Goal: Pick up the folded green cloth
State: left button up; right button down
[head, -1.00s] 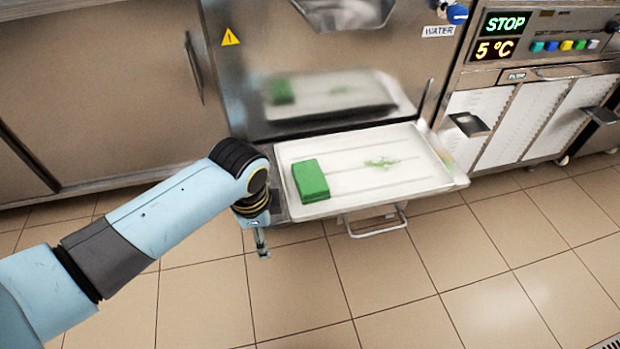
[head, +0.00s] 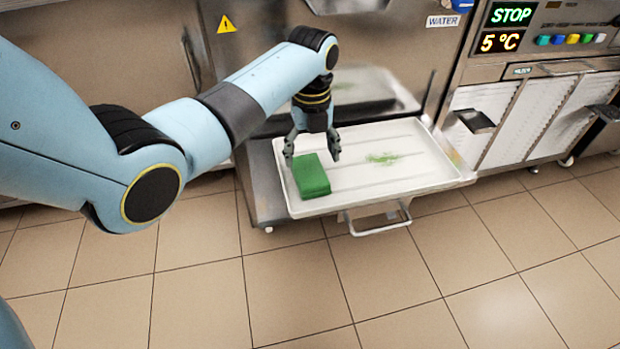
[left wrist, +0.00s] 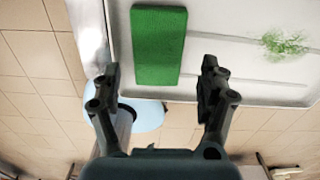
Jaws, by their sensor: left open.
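The folded green cloth (head: 311,178) is a flat green block lying at the left end of a white tray (head: 410,186). My left gripper (head: 312,158) is open and empty, pointing down over the cloth's far part, with its fingers to either side of it in the head view. In the left wrist view the cloth (left wrist: 158,45) lies beyond the open fingertips of the gripper (left wrist: 158,78), roughly between them and apart from both. My right gripper is not in view.
A green smear (head: 382,158) marks the tray's middle. A wire handle (head: 378,222) sticks out at its front. A steel machine wall (head: 400,50) stands right behind the tray. Tiled floor in front is clear.

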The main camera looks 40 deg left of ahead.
aim_at(310, 171)
pick_arm(q)
notch_tip(310, 171, down, 6)
jog(key=shift+s+a+r+b, duration=0.1)
jog(key=shift+s+b, duration=0.05)
jog(key=shift+b, duration=1)
jog(key=shift+c, duration=0.4)
jog(key=c, duration=0.7)
jog(key=shift+c, duration=0.8)
